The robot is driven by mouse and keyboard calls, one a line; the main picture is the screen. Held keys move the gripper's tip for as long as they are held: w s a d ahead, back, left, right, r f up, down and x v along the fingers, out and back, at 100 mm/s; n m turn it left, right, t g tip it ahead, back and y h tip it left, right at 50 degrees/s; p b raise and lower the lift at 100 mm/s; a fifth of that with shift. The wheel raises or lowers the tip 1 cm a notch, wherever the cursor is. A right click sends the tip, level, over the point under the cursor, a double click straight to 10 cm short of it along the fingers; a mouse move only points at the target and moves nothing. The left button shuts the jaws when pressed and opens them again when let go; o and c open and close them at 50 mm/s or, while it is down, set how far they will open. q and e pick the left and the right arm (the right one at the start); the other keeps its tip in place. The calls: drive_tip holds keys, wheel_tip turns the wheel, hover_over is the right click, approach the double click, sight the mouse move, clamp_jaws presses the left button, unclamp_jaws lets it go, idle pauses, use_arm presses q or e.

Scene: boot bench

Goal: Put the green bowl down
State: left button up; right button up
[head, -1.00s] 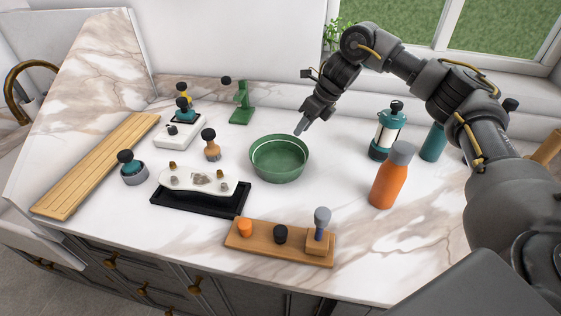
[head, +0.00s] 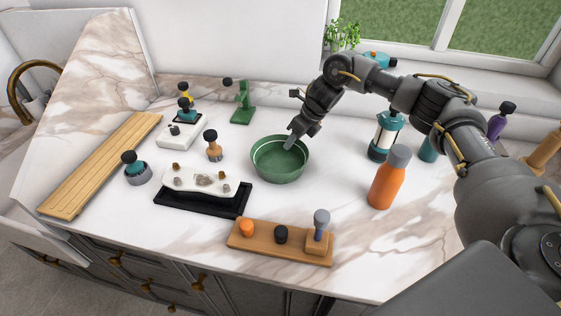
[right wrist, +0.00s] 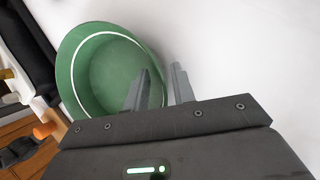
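The green bowl (head: 280,168) stands upright on the marble counter, with a pale ring around its inside. It also shows in the right wrist view (right wrist: 104,75), partly hidden by my gripper. My right gripper (head: 289,145) is at the bowl's far right rim, pointing down. In the right wrist view the two fingers (right wrist: 161,85) are apart, one over the bowl's inside and one outside the rim; a gap shows between them. My left gripper is not in view.
An orange bottle (head: 388,178) and a teal lantern-like press (head: 385,135) stand right of the bowl. A black tray (head: 203,200) with a white slab lies left, and a wooden stand (head: 280,243) in front. The marble counter (head: 345,215) is clear between stand and bottle.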

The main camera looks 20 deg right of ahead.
clamp_jaws()
drive_tip(key=shift+r, duration=0.1)
drive_tip(key=shift+r+b, duration=0.5)
drive_tip(key=r, duration=0.1)
drive_tip(key=r+b, duration=0.1)
drive_tip(key=shift+s+r, duration=0.35)
drive_tip(key=shift+r, duration=0.05)
drive_tip(key=s+a+r+b, duration=0.1)
drive_tip(key=s+r+b, duration=0.1)
drive_tip(key=s+r, duration=0.7)
drive_tip(key=s, duration=0.4)
drive_tip(key=shift+a, duration=0.4)
